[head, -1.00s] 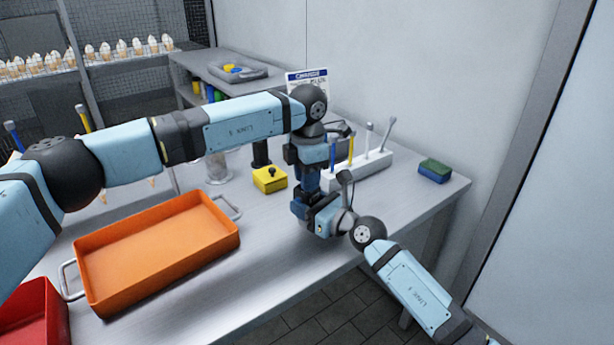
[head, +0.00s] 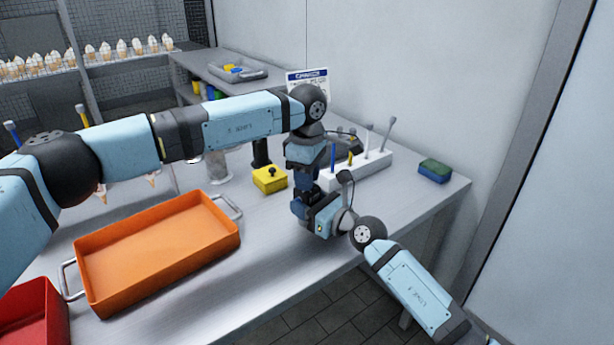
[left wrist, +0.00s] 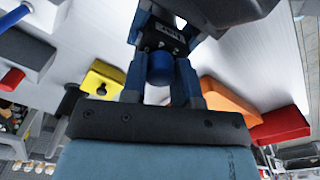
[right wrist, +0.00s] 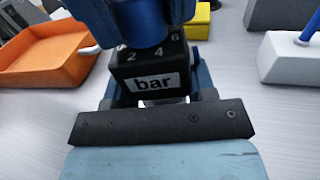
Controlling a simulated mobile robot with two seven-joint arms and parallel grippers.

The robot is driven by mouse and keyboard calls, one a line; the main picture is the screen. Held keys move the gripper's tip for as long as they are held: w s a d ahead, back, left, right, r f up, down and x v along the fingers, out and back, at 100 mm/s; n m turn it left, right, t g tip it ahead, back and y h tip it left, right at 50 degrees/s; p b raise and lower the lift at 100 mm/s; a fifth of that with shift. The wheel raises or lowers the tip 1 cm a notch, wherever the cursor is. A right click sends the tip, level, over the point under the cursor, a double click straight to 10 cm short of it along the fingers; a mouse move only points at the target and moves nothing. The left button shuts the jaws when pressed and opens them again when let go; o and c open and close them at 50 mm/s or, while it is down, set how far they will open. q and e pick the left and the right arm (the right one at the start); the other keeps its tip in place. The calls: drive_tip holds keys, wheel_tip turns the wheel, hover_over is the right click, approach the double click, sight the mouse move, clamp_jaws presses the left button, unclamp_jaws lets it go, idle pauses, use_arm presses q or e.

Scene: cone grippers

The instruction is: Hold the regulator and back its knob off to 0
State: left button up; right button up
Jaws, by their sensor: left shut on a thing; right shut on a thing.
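The regulator shows in the right wrist view as a black body (right wrist: 148,78) with a white "bar" label and a scale reading 2, 4 and 6. Its blue knob (right wrist: 142,28) sits above the scale; no pointer setting can be read. My right gripper (right wrist: 152,70) is shut on the body, a finger at each side. My left gripper (left wrist: 160,62) comes from above and is shut on the blue knob, which also shows in the left wrist view (left wrist: 160,70). In the head view, my left gripper (head: 303,208) meets my right gripper (head: 322,214) above the table; the regulator is hidden there.
An orange tray (head: 92,285) and a red bin (head: 55,318) stand to the left. A green-blue sponge (head: 434,171) lies at right. The table's front edge is close.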

use_arm(q)
drive_tip(key=shift+m, duration=0.5)
drive_tip(key=o, duration=0.9)
drive_tip(key=shift+o, duration=0.2)
drive_tip(key=shift+r, duration=0.1)
wheel_tip(320, 180, up, 12)
